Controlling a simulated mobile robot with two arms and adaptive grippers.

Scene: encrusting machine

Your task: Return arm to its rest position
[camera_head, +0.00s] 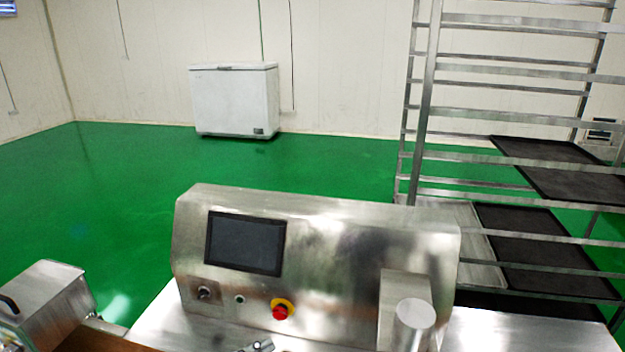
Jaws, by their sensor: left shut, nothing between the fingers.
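The encrusting machine's steel control housing (345,250) stands in the middle foreground. Its front has a dark screen (245,243), a knob (204,293) and a red stop button on a yellow ring (280,309). My right gripper is not in view.
A steel rack (424,110) with several dark trays (545,235) stands at the right. A steel unit (45,300) and a brown belt (100,340) are at the lower left. A white chest freezer (235,100) stands by the back wall. The green floor (120,190) between is clear.

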